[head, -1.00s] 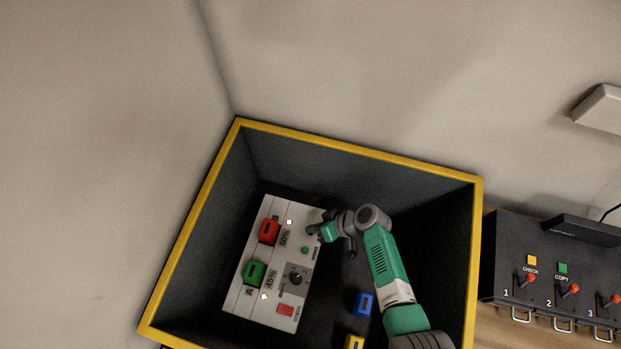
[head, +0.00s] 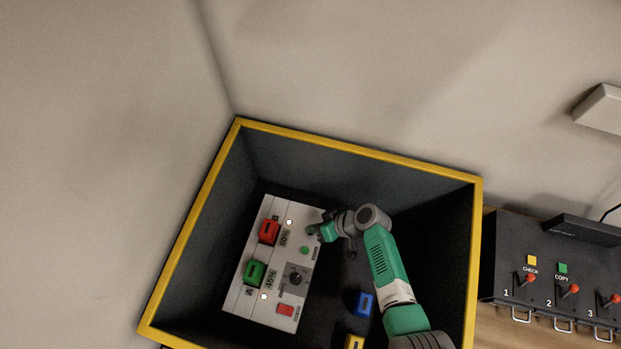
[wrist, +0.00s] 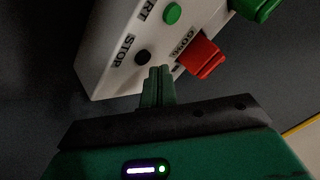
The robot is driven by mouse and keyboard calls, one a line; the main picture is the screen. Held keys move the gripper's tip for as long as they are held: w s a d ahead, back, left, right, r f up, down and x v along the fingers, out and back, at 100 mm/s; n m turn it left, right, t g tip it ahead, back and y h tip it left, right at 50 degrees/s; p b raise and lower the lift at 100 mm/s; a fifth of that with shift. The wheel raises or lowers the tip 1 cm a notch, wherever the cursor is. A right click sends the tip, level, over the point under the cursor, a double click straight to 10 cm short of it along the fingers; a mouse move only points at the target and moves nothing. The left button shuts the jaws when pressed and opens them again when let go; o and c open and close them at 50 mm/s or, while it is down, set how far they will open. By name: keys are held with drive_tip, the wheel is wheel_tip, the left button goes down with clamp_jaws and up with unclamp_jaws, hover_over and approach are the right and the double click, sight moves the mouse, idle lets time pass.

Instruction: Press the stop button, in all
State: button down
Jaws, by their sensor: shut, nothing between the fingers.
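The white control panel (head: 248,300) lies in the yellow-rimmed bin. In the wrist view, the black stop button (wrist: 143,57) sits on the white panel face beside the word STOP. The green start button (wrist: 172,14) is above it, and it also shows in the head view (head: 304,250). My gripper (wrist: 159,72) is shut and empty, its fingertips just below and right of the black button in the wrist view. I cannot tell whether they touch the panel. In the head view my gripper (head: 311,230) is at the panel's upper right end, covering the stop button.
Red (head: 269,232) and green (head: 254,273) blocks are seated on the panel, near a black knob (head: 295,277) and a red button (head: 286,310). Blue (head: 363,304) and yellow (head: 354,342) blocks lie on the bin floor. The bin's yellow rim (head: 350,150) surrounds my arm.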

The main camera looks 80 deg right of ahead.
drive_tip(key=shift+f, duration=0.15)
drive_tip(key=shift+f+b, duration=0.3)
drive_tip(key=shift+b, duration=0.2)
drive_tip(key=shift+f+b, duration=0.4)
idle(0.6)
drive_tip(key=shift+r, duration=0.15)
drive_tip(key=shift+r+p, duration=0.65)
wheel_tip(320, 180, up, 5)
drive_tip(key=p, duration=0.4)
idle(0.3)
